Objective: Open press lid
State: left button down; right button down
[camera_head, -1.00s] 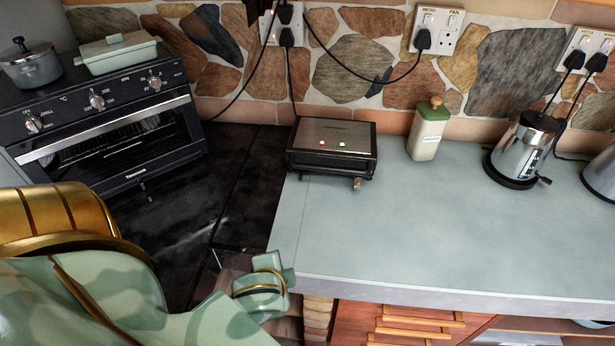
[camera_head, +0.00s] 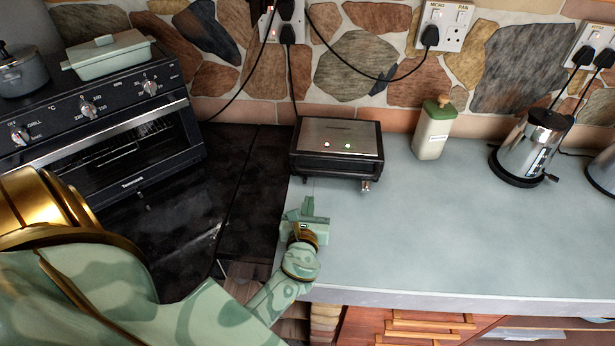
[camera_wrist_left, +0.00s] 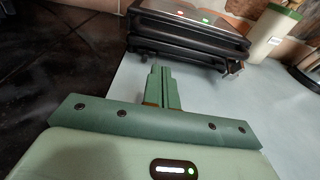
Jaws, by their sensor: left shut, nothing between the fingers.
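The press (camera_head: 337,143) is a low black unit with a brushed metal lid top and a red and a green light. It stands at the left end of the pale worktop near the back wall, with its lid down. It also shows at the top of the left wrist view (camera_wrist_left: 188,38). My left gripper (camera_head: 308,205) is shut and empty, just in front of the press's near left side and apart from it. In the left wrist view its closed fingers (camera_wrist_left: 162,82) point toward the press front. My right gripper is not in view.
A cream jar with a green lid (camera_head: 434,128) and a metal kettle (camera_head: 529,147) stand right of the press. A black oven (camera_head: 100,120) is at the left beside a dark surface. Cables hang behind the press. The worktop (camera_head: 450,235) is clear in front.

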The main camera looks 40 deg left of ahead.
pick_arm(q)
jog(key=shift+w+a, duration=0.15)
jog(key=shift+w, duration=0.2)
jog(key=b+x, duration=0.1)
jog(key=x, duration=0.8)
jog(key=shift+r, duration=0.1)
